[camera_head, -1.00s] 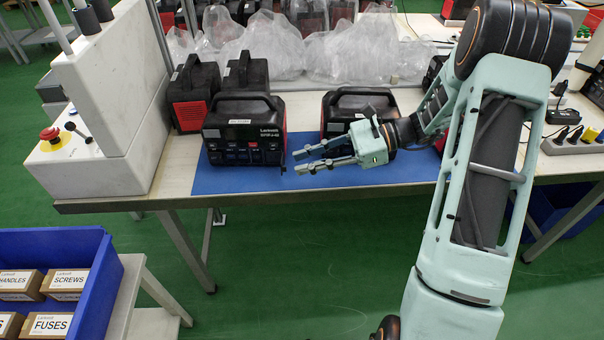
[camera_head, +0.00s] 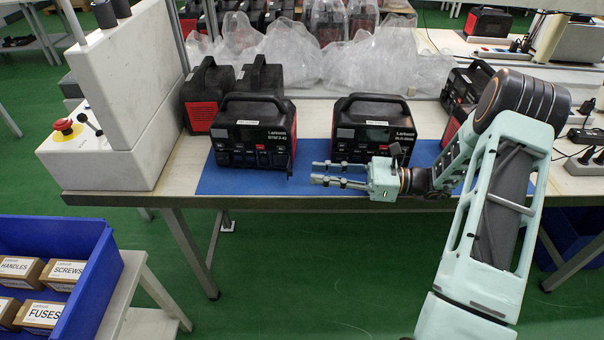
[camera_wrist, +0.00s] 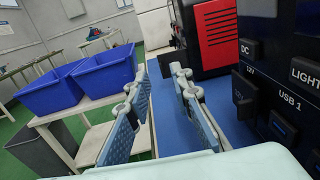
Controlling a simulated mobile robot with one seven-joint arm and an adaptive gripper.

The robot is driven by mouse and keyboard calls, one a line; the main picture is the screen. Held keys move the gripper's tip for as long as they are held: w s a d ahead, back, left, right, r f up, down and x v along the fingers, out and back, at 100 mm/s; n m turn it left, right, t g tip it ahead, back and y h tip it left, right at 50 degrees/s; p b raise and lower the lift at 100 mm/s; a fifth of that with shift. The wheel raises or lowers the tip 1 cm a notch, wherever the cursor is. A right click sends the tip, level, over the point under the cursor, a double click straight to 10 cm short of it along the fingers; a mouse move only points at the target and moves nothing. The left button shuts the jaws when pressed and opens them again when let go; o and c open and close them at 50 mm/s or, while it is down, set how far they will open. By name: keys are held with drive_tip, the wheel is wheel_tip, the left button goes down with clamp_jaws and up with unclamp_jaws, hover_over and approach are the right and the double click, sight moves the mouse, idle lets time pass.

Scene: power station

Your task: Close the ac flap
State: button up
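The left power station (camera_head: 253,133), black with red sides, stands on a blue mat with its front panel towards me. A small dark piece (camera_head: 290,167) juts out at its lower right front corner; it looks like the AC flap standing open, seen nearly edge-on. My gripper (camera_head: 312,171) points left, to the right of that piece and apart from it. Its two fingers, also in the wrist view (camera_wrist: 155,88), are spread with nothing between them.
The right power station (camera_head: 376,130) stands behind my gripper; its labelled panel (camera_wrist: 275,90) is close at right in the wrist view. A white console with a red button (camera_head: 66,127) stands at left. Bare blue mat (camera_head: 235,184) lies along the table's front.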

sight(288, 170)
drive_tip(key=a, duration=0.5)
drive_tip(key=shift+w+a, duration=0.2)
drive_tip(key=shift+w, duration=0.2)
clamp_jaws()
